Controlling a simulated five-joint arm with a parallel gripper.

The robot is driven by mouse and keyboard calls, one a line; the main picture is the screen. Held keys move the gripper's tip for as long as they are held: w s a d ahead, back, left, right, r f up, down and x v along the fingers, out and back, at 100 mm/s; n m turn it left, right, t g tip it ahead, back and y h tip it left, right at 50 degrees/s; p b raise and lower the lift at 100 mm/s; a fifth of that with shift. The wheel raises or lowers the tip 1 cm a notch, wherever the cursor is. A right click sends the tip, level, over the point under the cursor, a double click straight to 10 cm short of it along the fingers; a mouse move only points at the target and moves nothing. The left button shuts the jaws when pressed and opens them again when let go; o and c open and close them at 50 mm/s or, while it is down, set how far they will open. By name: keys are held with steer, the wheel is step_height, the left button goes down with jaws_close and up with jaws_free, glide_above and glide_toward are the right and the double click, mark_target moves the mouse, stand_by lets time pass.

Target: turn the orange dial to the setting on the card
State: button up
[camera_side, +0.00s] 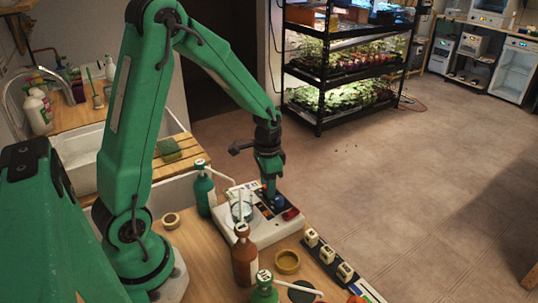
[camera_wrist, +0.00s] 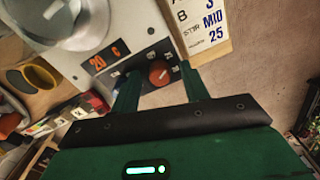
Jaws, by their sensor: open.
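The orange dial (camera_wrist: 158,73) is on the front panel of a white hotplate-like device (camera_side: 262,230), with small markings around it. My gripper (camera_wrist: 160,71) is open, with one finger on each side of the dial in the wrist view; I cannot tell whether either touches it. In the side view my gripper (camera_side: 270,192) points down at the device's panel, and the orange dial cannot be made out there. The card (camera_wrist: 203,28) stands beside the device, partly cut off; it shows "B", "3", "STIR MID" and "25". The dial's pointer setting is too small to read.
A glass vessel (camera_wrist: 72,20) sits on the device, beside an orange display (camera_wrist: 105,56). A brown bottle (camera_side: 245,257) and a green bottle (camera_side: 204,191) stand close to the device. A dark strip with pale blocks (camera_side: 328,254) lies to its right.

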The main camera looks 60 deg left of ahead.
step_height(320, 180, up, 7)
steer(key=shift+r, duration=0.45)
stand_by(0.3)
steer(key=shift+s+d+r, duration=0.2)
steer(key=shift+d+r, duration=0.05)
steer(key=shift+r, duration=0.2)
steer(key=s+d+r+n+t, duration=0.3)
steer(key=s+d+r+t, duration=0.2)
steer(key=s+r, duration=0.6)
steer(key=s+d, duration=0.2)
steer(key=shift+s+d+t, duration=0.25)
steer(key=shift+s+t, duration=0.05)
